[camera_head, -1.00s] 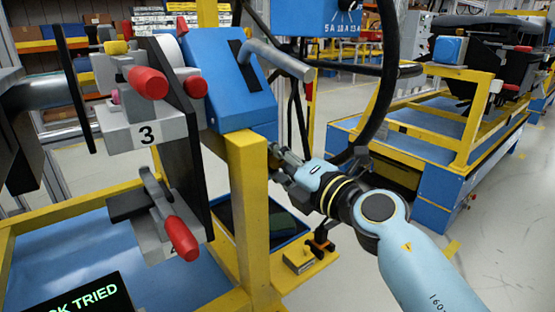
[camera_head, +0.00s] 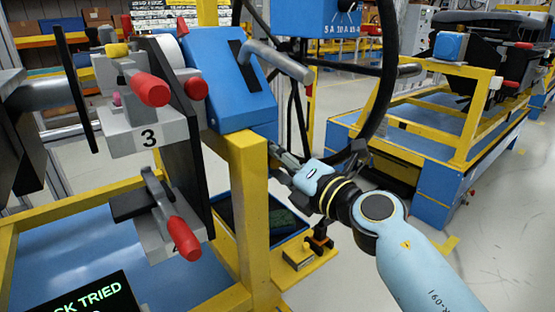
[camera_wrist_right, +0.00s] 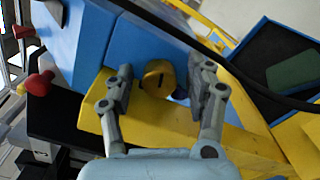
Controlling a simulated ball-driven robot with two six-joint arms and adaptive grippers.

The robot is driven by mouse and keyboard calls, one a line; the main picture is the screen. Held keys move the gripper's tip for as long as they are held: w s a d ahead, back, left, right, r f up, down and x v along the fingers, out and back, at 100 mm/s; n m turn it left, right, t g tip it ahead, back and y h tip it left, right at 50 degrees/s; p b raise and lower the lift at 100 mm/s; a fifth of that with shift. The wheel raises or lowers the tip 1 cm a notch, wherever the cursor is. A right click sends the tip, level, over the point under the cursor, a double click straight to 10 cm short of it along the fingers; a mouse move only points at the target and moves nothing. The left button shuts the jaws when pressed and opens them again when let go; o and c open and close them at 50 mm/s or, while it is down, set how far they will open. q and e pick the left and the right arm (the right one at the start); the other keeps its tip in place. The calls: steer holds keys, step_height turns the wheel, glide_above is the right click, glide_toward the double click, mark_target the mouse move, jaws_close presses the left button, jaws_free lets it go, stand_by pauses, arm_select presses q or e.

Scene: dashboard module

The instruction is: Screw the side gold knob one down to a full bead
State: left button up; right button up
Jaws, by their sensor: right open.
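The side gold knob (camera_wrist_right: 158,75) is a short round gold piece with a dark slot across its face. It is on the side of the blue housing (camera_wrist_right: 92,50), just above the yellow frame in the right wrist view. My right gripper (camera_wrist_right: 163,82) is open, with one finger on each side of the knob and visible gaps between. In the head view my right gripper (camera_head: 280,158) is beside the yellow post, below the blue housing (camera_head: 232,85). There the knob is hidden. My left gripper is not in view.
A yellow post (camera_head: 252,195) stands close to my right gripper. A black cable (camera_head: 384,90) loops above my right wrist. Red-handled clamps (camera_head: 183,238) are at the left, and a blue tray (camera_head: 278,232) is low behind the post.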

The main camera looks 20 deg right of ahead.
steer(key=v, duration=1.2)
steer(key=shift+r, duration=0.15)
steer(key=s+d+f+m+g+h, duration=0.2)
steer(key=f+m, duration=0.3)
steer(key=f, duration=0.7)
steer(key=s+d+f+m+g+h, duration=0.2)
steer(key=d+f+m, duration=0.15)
steer(key=f, duration=0.75)
steer(key=s+d+f+m+g+h+p, duration=0.1)
steer(key=s+d+f+m+g, duration=0.1)
steer(key=s+f+m, duration=0.4)
steer(key=s+d+f+m+g+h, duration=0.1)
steer(key=s+d+f+m+g, duration=0.15)
steer(key=s+f, duration=0.65)
steer(key=s+f+m+g, duration=0.4)
steer(key=s+f+m, duration=0.1)
steer(key=s, duration=0.8)
steer(key=s+d+f+m+g+h, duration=0.1)
steer(key=s+f+m+g, duration=0.3)
steer(key=s, duration=0.9)
step_height(320, 180, down, 4)
steer(key=shift+f+m, duration=0.15)
steer(key=shift+m, duration=0.85)
